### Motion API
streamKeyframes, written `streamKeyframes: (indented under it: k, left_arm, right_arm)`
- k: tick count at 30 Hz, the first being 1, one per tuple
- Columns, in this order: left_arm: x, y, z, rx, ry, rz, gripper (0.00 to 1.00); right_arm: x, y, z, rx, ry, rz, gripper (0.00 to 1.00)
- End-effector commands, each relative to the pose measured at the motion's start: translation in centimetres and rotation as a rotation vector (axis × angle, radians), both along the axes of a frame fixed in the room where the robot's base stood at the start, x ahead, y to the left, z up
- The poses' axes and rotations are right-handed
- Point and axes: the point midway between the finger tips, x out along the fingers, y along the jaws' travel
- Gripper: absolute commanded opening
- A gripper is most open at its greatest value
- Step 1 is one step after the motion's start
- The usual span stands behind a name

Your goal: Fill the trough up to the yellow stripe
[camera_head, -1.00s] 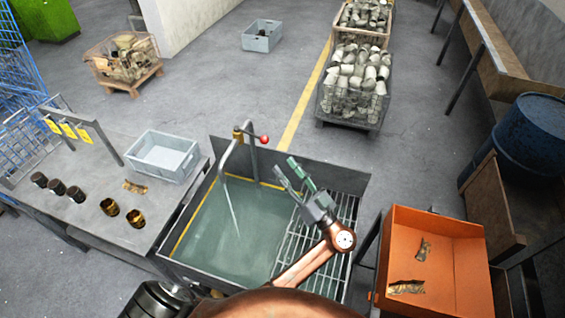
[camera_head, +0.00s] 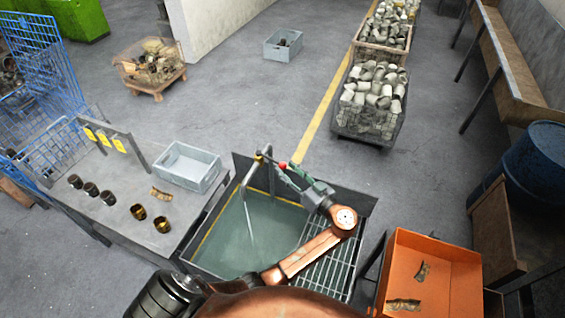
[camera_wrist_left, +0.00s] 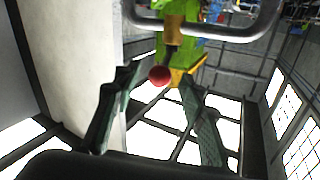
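The trough (camera_head: 352,197) is a dark metal basin with greenish water (camera_head: 255,235) in it. A yellow stripe (camera_head: 211,226) runs along its inner left and back walls, just above the water at the left. A bent tap (camera_head: 248,185) pours a thin stream into the water. Its lever ends in a red ball (camera_head: 283,166). My left gripper (camera_head: 289,171) is at the ball, with green-grey fingers. In the left wrist view the red ball (camera_wrist_left: 159,75) shows between the spread fingers, with gaps on both sides. My right gripper is not in view.
A grating (camera_head: 335,262) covers the trough's right part. At the left, a table (camera_head: 115,215) carries a grey crate (camera_head: 188,166) and several dark and brassy cups. An orange bin (camera_head: 440,285) stands at the right. Wire containers of metal parts (camera_head: 370,120) stand behind.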

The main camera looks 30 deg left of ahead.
Motion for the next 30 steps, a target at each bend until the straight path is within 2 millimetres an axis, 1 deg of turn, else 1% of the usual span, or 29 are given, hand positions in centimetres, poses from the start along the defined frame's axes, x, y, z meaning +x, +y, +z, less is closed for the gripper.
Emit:
streamKeyframes:
  k: [1, 3, 7, 17, 30]
  left_arm:
    - [0.2, 0.8, 0.3, 0.002, 0.0, 0.001, 0.38]
    - [0.5, 1.5, 0.3, 0.002, 0.0, -0.001, 0.38]
    - [0.8, 2.5, 0.1, 0.002, 0.0, 0.0, 0.38]
    - [0.9, 2.8, 0.0, -0.001, -0.001, -0.001, 0.38]
    - [1.0, 2.7, 0.0, 0.0, -0.001, -0.002, 0.07]
  right_arm:
    - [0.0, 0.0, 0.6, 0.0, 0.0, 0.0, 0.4]
    - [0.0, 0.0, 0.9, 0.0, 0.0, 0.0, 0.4]
    - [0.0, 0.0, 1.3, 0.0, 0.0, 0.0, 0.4]
    - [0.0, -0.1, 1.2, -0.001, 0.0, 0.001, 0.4]
    - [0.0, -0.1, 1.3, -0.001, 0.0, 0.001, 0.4]
